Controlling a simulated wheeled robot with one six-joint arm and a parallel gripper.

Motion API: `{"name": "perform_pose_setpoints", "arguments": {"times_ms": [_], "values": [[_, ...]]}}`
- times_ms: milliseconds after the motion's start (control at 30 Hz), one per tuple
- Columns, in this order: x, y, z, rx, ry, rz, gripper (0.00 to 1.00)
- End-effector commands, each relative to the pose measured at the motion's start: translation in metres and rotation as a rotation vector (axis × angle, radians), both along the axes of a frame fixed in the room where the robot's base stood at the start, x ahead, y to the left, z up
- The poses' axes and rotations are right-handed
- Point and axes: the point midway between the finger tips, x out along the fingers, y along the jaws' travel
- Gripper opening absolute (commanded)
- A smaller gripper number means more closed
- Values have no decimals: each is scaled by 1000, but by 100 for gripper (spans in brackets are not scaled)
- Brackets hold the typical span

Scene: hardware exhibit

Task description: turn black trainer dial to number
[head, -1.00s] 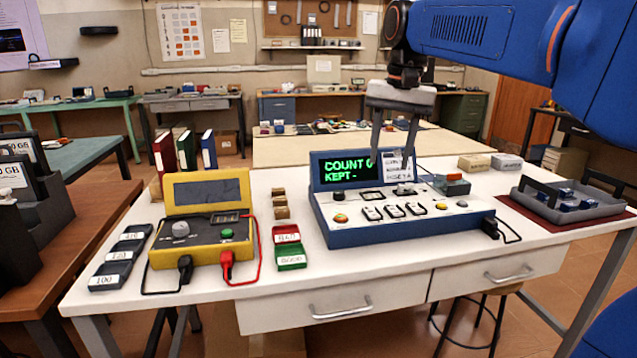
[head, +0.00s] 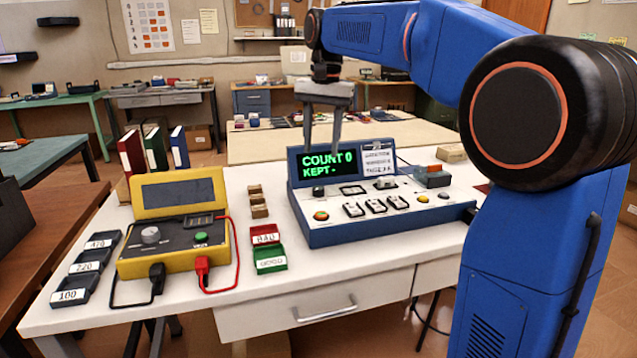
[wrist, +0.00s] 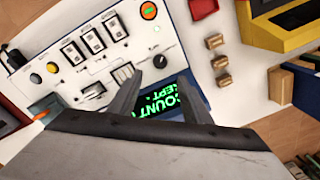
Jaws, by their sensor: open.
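The blue trainer (head: 335,235) with a white top panel stands on the white bench. Its screen (head: 328,166) reads "COUNT 0" and "KEPT -". The black dial (head: 319,192) is small below the screen in the head view; in the wrist view the black dial (wrist: 160,62) shows clearly, with marks around it. My gripper (head: 322,148) is open and empty, pointing down above the trainer, near the screen. In the wrist view its fingertips (wrist: 158,78) straddle the dial's line, apart from it. The pointer's number is too small to read.
A yellow meter (head: 185,258) with leads stands left of the trainer. Red and green bins (head: 268,258), brown blocks (head: 257,203) and labelled trays (head: 82,262) lie nearby. An orange-topped box (head: 433,177) sits at the trainer's back right.

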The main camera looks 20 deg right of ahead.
Motion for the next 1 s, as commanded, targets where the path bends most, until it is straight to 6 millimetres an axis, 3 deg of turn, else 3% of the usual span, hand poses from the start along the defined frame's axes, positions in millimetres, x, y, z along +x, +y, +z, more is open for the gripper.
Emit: {"name": "perform_pose_setpoints", "arguments": {"times_ms": [533, 733, 1000], "values": [[2, 4, -91, 0, 1, 1, 44], [3, 5, -106, 0, 0, 1, 44], [3, 5, -109, 0, 0, 1, 44]]}}
